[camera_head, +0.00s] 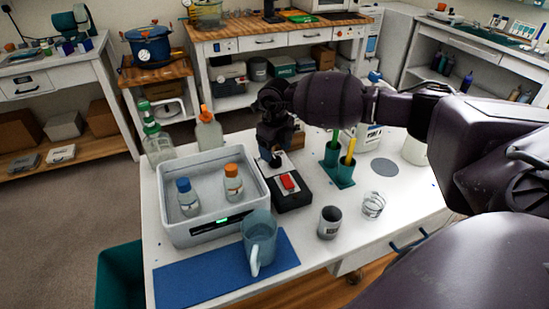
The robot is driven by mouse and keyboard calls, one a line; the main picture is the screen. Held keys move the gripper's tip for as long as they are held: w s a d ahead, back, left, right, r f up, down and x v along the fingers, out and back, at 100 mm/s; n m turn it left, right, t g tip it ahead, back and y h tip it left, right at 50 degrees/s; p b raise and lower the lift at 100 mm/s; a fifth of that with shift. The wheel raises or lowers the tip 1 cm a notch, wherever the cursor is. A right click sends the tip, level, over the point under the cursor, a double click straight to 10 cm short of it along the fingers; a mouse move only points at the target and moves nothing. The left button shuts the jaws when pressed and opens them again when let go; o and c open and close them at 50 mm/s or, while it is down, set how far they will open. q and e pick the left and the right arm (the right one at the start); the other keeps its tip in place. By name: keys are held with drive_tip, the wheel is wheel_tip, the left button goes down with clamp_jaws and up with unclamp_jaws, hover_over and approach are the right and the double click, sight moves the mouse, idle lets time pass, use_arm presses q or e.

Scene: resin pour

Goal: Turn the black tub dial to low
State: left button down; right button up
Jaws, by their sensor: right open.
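My right gripper (272,158) reaches in from the right and points down over the far part of a small black unit. It is open. The black unit (294,201) stands on the white table just right of the white tub (205,235) and has a red rocker (288,182) on top. The black dial does not show clearly; the gripper covers the area behind the red rocker. I cannot tell whether the fingers touch anything. The tub holds a blue-capped bottle (187,201) and an orange-capped bottle (233,187). My left gripper is out of view.
A dark cup (329,222), a clear glass (373,205) and a green holder (341,174) stand to the right. Two bottles stand behind the tub. My right arm crosses above the table's right side.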

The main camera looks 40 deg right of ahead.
sight(275, 159)
wheel_tip(275, 159, down, 3)
drive_tip(key=shift+f, duration=0.3)
drive_tip(key=c, duration=0.9)
